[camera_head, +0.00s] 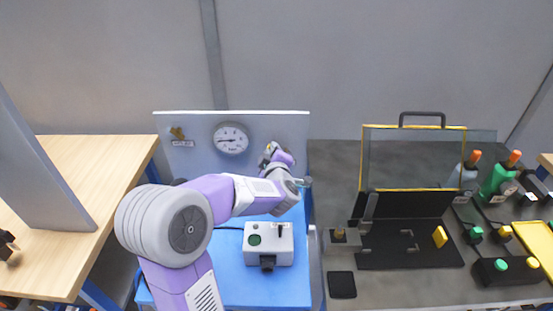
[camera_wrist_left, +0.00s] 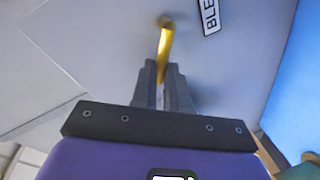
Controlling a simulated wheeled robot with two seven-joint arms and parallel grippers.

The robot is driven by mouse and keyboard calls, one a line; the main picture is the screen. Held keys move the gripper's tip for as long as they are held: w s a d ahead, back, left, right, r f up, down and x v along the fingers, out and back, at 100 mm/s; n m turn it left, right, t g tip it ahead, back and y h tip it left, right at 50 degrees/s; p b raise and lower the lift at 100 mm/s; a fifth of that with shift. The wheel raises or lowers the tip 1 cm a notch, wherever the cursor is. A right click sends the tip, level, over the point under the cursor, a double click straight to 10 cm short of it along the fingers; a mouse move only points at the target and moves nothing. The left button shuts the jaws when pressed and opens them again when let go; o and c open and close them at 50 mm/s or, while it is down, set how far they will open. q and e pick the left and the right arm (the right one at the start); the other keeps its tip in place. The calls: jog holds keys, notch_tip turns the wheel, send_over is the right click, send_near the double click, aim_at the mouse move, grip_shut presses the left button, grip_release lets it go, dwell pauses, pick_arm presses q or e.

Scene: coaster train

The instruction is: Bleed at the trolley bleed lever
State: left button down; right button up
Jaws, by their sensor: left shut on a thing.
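The bleed lever (camera_wrist_left: 165,48) is a yellow handle on the grey upright panel, beside a white label (camera_wrist_left: 210,15) on which "BLE" can be read. My left gripper (camera_wrist_left: 163,82) is shut on the lever's near end in the left wrist view; the far end meets the panel at a round pivot. In the head view my left arm reaches across the blue trolley (camera_head: 220,293), and the gripper (camera_head: 269,150) is at the right part of the panel (camera_head: 203,122). There the lever is small and mostly hidden by the gripper. My right gripper is not in view.
A round gauge (camera_head: 230,138) and a brass fitting (camera_head: 178,133) are on the panel. A white box (camera_head: 268,248) stands on the trolley below my arm. A grey bench (camera_head: 395,290) with a clear-lidded black case (camera_head: 410,250) and bottles stands right; a wooden table (camera_head: 60,262) stands left.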

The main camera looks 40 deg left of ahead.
pick_arm(q)
jog(key=shift+s+a+f+n+t+h+b, duration=0.2)
jog(key=shift+f+n+b, duration=0.25)
jog(key=shift+n+b, duration=0.65)
jog(key=shift+a+f+n+t+h+b, duration=0.15)
jog(key=shift+f+n+h+b, duration=0.4)
jog(key=shift+b, duration=0.85)
jog(key=shift+s+a+f+n+t+y+b, duration=0.15)
jog(key=shift+f+n+b, duration=0.15)
jog(key=shift+n+b, duration=0.85)
jog(key=shift+d, duration=0.15)
jog(key=c, duration=1.1)
grip_release()
jog(key=p+v, duration=0.2)
jog(key=v, duration=0.5)
jog(key=shift+s+d+r, duration=0.1)
jog(key=shift+s+r, duration=0.05)
jog(key=shift+s, duration=0.05)
